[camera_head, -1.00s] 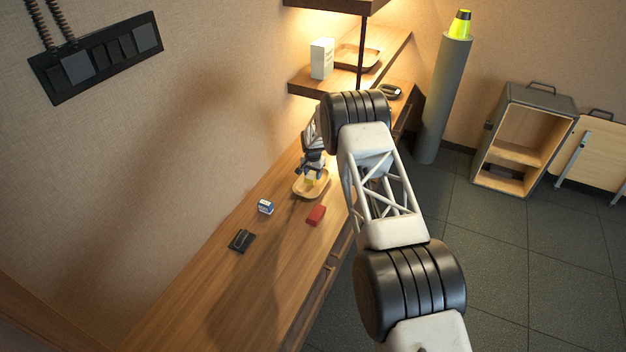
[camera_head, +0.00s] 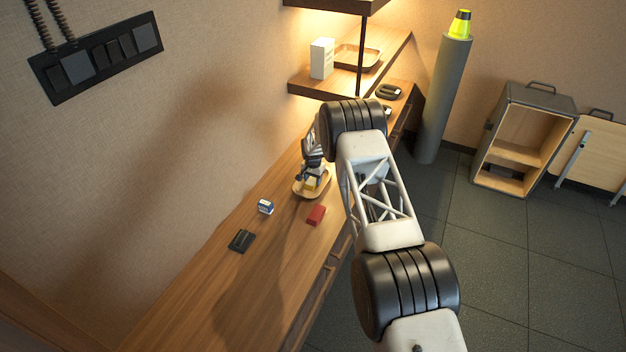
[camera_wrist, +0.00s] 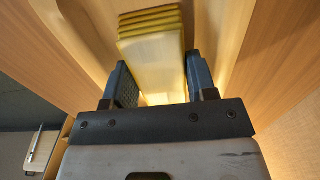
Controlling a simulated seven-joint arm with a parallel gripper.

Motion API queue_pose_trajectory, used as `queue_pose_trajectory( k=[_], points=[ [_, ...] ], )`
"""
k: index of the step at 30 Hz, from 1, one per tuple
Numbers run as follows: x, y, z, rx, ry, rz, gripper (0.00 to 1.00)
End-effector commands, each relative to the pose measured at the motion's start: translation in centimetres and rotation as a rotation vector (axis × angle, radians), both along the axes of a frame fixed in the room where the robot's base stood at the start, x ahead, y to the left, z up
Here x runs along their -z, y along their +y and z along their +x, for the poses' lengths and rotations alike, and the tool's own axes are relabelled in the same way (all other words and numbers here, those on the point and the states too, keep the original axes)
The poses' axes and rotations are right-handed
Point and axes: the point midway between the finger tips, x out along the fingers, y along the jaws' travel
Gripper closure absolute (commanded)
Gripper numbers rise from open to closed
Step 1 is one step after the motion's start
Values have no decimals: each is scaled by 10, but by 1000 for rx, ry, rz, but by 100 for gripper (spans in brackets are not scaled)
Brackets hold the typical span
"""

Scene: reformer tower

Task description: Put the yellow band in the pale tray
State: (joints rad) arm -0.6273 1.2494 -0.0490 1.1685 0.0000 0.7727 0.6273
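The yellow band (camera_wrist: 152,50), a pale yellow block with layered darker yellow edges, lies between the two fingers of my gripper (camera_wrist: 158,80) in the wrist view. The fingers flank it closely on both sides and appear to touch it. In the head view the band (camera_head: 310,185) shows as a small yellow patch below my gripper (camera_head: 311,176), at the pale tray (camera_head: 300,192). The tray is a small light wooden dish on the counter. My gripper covers its far part. I cannot tell whether the band rests on the tray floor.
A red block (camera_head: 316,215), a blue and white box (camera_head: 265,206) and a dark flat item (camera_head: 241,240) lie on the wooden counter (camera_head: 265,275) nearer the camera. Shelves with a white box (camera_head: 322,58) and another tray (camera_head: 357,58) stand behind. The near counter is clear.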

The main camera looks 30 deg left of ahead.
Motion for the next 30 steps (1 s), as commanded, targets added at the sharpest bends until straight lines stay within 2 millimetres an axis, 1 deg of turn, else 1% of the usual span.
queue_pose_trajectory(
  k=[2, 11, 17, 23, 30],
  points=[
    [0, 0, 0, 0, 0, 0, 39],
    [-1, 0, 0, 0, 0, 0, 39],
    [-7, 0, 0, 0, -1, 0, 39],
    [-21, 0, 0, 0, 0, 0, 39],
    [-50, 0, 0, 0, -1, 0, 39]
  ],
)
